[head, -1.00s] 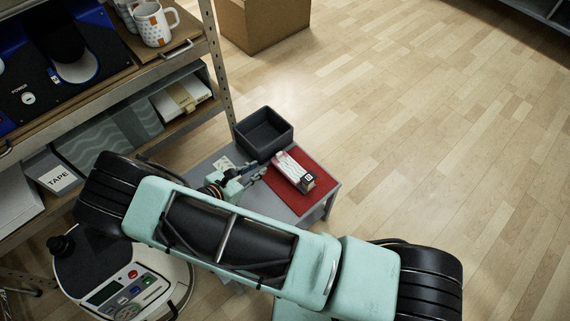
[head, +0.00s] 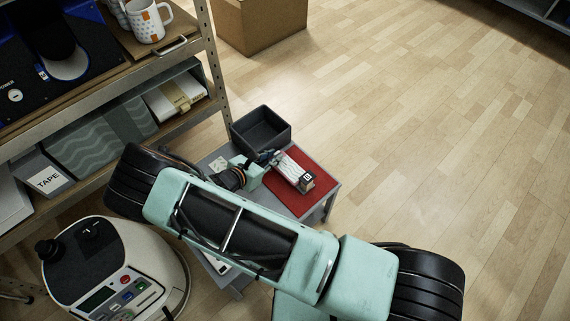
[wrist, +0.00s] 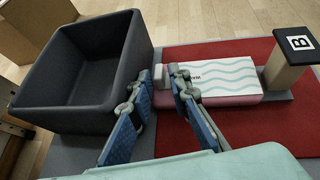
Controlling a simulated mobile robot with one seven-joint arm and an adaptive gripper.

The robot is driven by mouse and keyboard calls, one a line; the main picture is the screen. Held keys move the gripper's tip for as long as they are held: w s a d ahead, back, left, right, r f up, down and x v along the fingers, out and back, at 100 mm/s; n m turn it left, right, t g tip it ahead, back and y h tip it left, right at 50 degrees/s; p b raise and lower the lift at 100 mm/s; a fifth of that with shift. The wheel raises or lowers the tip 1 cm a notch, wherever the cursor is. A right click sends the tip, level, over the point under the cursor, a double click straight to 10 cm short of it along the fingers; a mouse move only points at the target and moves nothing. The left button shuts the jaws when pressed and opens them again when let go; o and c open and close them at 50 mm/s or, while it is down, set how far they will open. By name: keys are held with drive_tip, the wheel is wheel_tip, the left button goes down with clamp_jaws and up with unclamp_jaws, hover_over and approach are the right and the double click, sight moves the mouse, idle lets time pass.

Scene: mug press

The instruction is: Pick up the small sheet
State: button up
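A white sheet-like top with teal waves (wrist: 220,77) lies on a pink-edged block on the red mat; I cannot tell whether it is a loose sheet. It also shows in the head view (head: 287,166). A small pale tab (wrist: 158,74) sticks out at its left end. My gripper (wrist: 156,80) is open, its two blue-padded fingers apart, with the tab between the tips in the picture. Contact cannot be told. In the head view my gripper (head: 268,157) is at the block's left side. A small white paper with dark marks (head: 218,163) lies on the grey table.
A dark open bin (wrist: 75,110) stands close to the left of my fingers and looks empty. A post with a black B label (wrist: 290,65) stands at the block's right end. The red mat (wrist: 255,135) is bare in front. A shelf (head: 150,72) rises left of the table.

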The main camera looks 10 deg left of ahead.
drive_tip(key=shift+r, duration=0.1)
clamp_jaws()
